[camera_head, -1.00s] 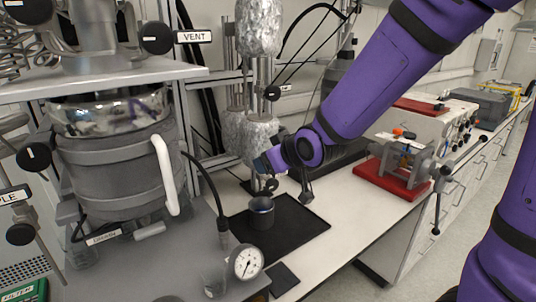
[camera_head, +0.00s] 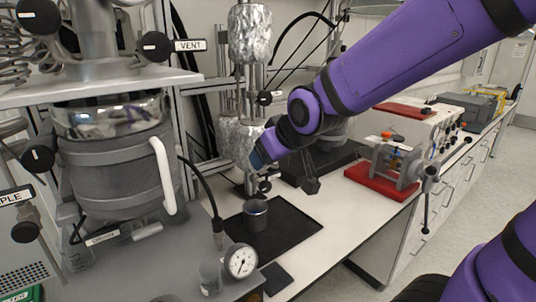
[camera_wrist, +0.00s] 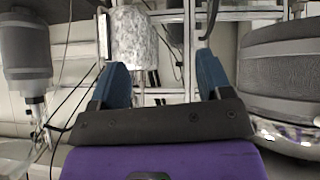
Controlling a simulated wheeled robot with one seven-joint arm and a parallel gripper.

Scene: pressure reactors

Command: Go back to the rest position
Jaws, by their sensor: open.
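My gripper (camera_head: 258,168) is at the end of my purple arm in the head view, above and behind a dark metal cup. In the wrist view its two blue fingers (camera_wrist: 162,82) stand well apart with nothing between them. The dark cup (camera_head: 255,214) stands upright on a black tray (camera_head: 290,236), apart from the gripper. A foil-wrapped column (camera_wrist: 133,37) shows beyond the fingers in the wrist view, and it is close to the gripper in the head view (camera_head: 236,137).
A reactor vessel (camera_head: 115,170) with a VENT label stands at left. A pressure gauge (camera_head: 240,261) and a small glass beaker (camera_head: 210,278) are in front. A red-based device (camera_head: 382,184) sits on the bench at right. The aisle floor at right is clear.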

